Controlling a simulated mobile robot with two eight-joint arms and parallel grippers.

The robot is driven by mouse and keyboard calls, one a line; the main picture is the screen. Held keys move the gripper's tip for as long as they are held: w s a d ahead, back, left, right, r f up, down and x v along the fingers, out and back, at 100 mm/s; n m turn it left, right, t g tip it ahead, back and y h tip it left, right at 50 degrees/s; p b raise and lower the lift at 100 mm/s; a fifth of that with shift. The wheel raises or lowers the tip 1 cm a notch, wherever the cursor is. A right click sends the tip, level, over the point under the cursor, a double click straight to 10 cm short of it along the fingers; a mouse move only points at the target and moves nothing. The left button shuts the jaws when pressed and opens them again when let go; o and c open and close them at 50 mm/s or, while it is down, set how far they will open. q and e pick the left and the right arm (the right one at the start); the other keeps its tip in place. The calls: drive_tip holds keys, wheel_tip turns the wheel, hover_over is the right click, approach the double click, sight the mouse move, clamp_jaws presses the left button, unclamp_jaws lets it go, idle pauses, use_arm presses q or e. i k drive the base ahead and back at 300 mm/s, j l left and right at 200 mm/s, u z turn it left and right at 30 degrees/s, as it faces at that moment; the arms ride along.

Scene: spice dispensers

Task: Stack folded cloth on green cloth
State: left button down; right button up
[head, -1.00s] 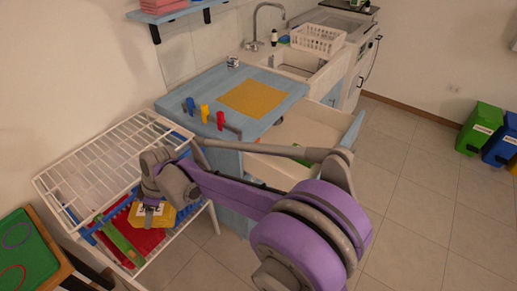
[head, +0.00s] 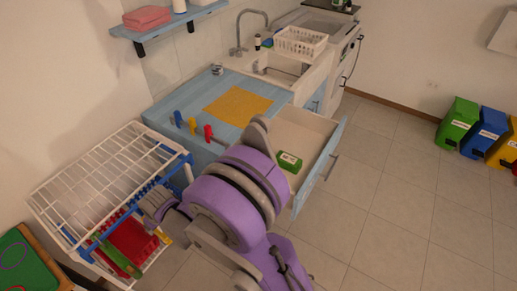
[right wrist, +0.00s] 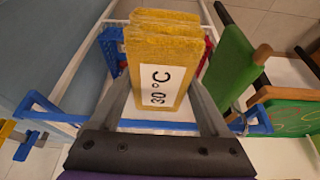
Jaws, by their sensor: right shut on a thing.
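My right gripper (right wrist: 158,92) is shut on a yellow folded cloth (right wrist: 170,45) with a white "30 °C" label. In the head view the gripper is at the drying rack, and only a small yellow part of the cloth (head: 164,236) shows past my arm. I cannot tell whether the cloth touches the rack. A green folded cloth (head: 289,161) with a white label lies in the open drawer, apart from the gripper. My left gripper is not in view.
The white wire rack (head: 90,180) has blue bars and holds red and green items. The open drawer (head: 300,130) juts from the blue counter. A flat yellow cloth (head: 238,106) and several coloured dispensers (head: 193,126) are on the counter. Coloured bins (head: 458,122) stand right; open floor lies between.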

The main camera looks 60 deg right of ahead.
sight(289, 158)
drive_tip(key=k+l, duration=0.1)
drive_tip(key=l, duration=0.35)
drive_tip(key=k+l, duration=0.1)
drive_tip(key=l, duration=0.3)
drive_tip(key=k+l, duration=0.1)
drive_tip(key=l, duration=0.35)
drive_tip(key=k+l, duration=0.1)
drive_tip(key=l, duration=0.35)
drive_tip(key=z, duration=0.05)
